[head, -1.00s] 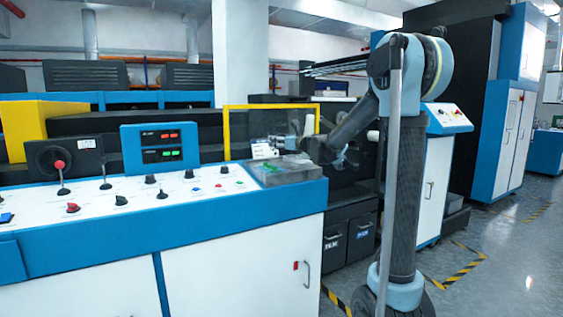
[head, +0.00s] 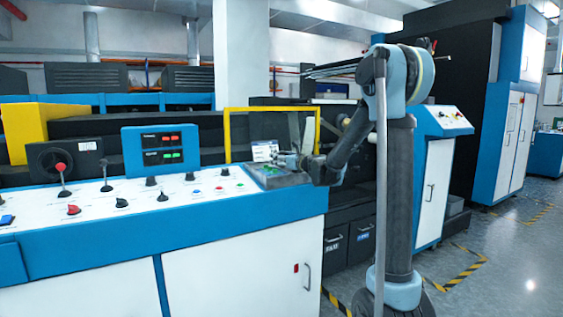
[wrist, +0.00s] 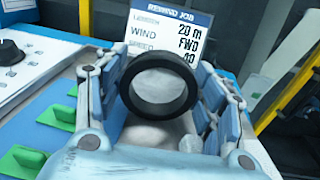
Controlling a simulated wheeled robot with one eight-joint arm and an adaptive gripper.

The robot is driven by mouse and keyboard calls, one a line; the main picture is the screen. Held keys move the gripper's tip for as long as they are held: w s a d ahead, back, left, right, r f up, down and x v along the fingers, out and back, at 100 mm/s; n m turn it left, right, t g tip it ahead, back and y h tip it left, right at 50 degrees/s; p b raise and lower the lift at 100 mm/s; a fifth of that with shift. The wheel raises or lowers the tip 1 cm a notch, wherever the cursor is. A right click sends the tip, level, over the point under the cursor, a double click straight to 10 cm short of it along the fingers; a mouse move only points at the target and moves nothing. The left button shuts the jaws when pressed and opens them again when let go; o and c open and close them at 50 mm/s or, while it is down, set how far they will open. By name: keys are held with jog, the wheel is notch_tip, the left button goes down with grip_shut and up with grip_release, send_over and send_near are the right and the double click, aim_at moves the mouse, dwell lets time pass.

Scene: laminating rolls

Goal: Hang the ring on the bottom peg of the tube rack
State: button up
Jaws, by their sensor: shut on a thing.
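The ring (wrist: 160,110) is a short, thick black band with an open hole, held between my fingers in the wrist view. My gripper (wrist: 159,72) is shut on it, with a finger on either side. In the head view my gripper (head: 288,160) is small and sits over the right end of the control console. The ring cannot be made out there. I cannot identify the tube rack or its bottom peg in either view.
A "REWIND JOB" card (wrist: 168,35) stands just beyond the ring. Green pieces (wrist: 57,117) lie on the left in the wrist view. A yellow frame (head: 227,135) rises behind the console (head: 200,225). The floor (head: 510,250) at the right is clear.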

jog(key=o, duration=1.1)
jog(key=shift+c, duration=0.2)
jog(key=v, duration=1.2)
